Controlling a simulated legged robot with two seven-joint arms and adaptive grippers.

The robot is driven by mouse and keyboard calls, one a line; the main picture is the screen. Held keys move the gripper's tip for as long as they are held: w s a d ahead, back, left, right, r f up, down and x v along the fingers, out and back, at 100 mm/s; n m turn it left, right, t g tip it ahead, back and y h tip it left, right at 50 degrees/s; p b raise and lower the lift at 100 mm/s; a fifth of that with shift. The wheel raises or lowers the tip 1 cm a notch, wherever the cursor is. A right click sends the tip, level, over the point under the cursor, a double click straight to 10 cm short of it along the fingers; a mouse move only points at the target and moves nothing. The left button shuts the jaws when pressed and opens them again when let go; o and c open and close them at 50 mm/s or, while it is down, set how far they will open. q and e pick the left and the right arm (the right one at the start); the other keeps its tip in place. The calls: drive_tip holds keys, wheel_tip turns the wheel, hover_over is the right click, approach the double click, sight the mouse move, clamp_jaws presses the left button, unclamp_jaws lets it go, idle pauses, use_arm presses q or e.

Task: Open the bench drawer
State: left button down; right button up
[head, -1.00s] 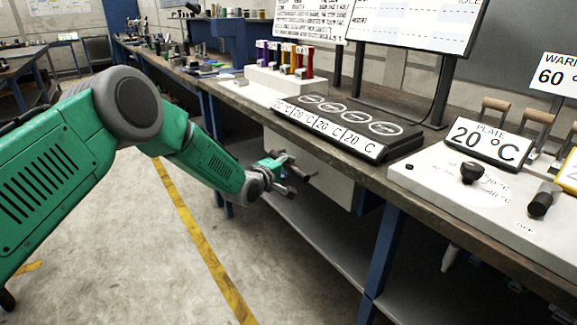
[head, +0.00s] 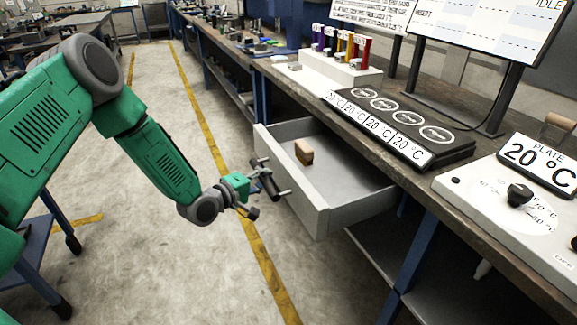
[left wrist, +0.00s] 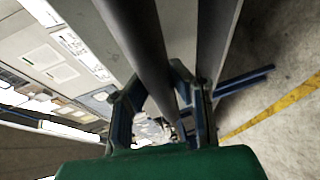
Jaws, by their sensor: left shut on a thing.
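The bench drawer (head: 362,190) is a light grey box under the bench top, pulled well out over the floor. A small brown block (head: 304,152) lies inside it near the front. My left gripper (head: 268,178) is at the outer side of the drawer front and is shut on the drawer handle (head: 284,192), a thin bar. In the left wrist view a dark bar, apparently the handle (left wrist: 140,45), runs between the fingers (left wrist: 160,110). The fingers partly hide the handle in the head view. My right gripper is not in view.
The bench top carries a row of round plates (head: 400,125), a rack of coloured tubes (head: 340,62) and a white plate unit (head: 510,210). A blue bench leg (head: 415,250) stands right of the drawer. The floor left of the drawer is clear.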

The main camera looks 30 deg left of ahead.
use_arm(q)
drive_tip(key=s+a+p, duration=0.1)
drive_tip(key=s+a, duration=0.2)
drive_tip(key=s, duration=0.2)
drive_tip(key=shift+a+f, duration=0.2)
drive_tip(key=shift+f, duration=0.1)
drive_tip(key=c, duration=1.4)
unclamp_jaws()
drive_tip(key=shift+o, duration=0.2)
drive_tip(key=shift+r, duration=0.1)
drive_tip(key=v, duration=1.1)
drive_tip(key=shift+s, duration=0.4)
drive_tip(key=shift+a+r, duration=0.1)
drive_tip(key=shift+a, duration=0.05)
